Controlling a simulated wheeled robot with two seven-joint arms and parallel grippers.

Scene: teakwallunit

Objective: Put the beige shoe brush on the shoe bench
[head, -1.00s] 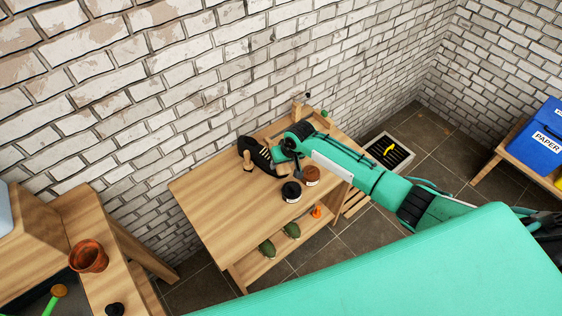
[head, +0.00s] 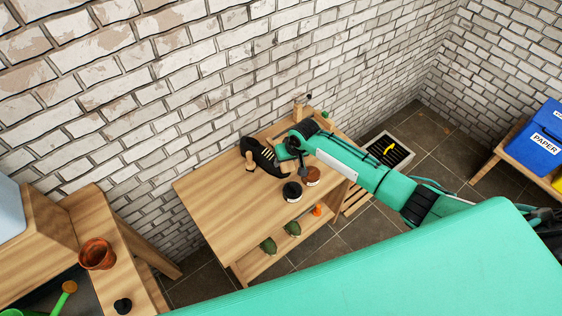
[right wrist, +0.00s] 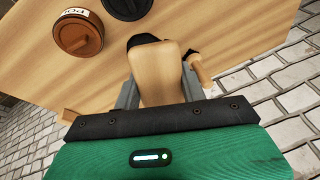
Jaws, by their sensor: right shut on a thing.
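The shoe bench (head: 215,205) is a light wooden table with a lower shelf, against the brick wall. My right gripper (right wrist: 160,95) is low over its top and shut on the beige shoe brush (right wrist: 160,72), whose smooth wooden body shows between the fingers in the right wrist view. In the head view my right gripper (head: 287,150) hides most of the brush, beside a black shoe (head: 260,152). I cannot tell whether the brush touches the bench top. My left gripper is not in view.
A black tin (head: 292,191) and a brown tin (head: 311,175) stand near the bench's front edge. A wooden handle (right wrist: 201,69) is close right of the brush. Green items (head: 269,245) lie on the lower shelf. The bench top's left part is clear.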

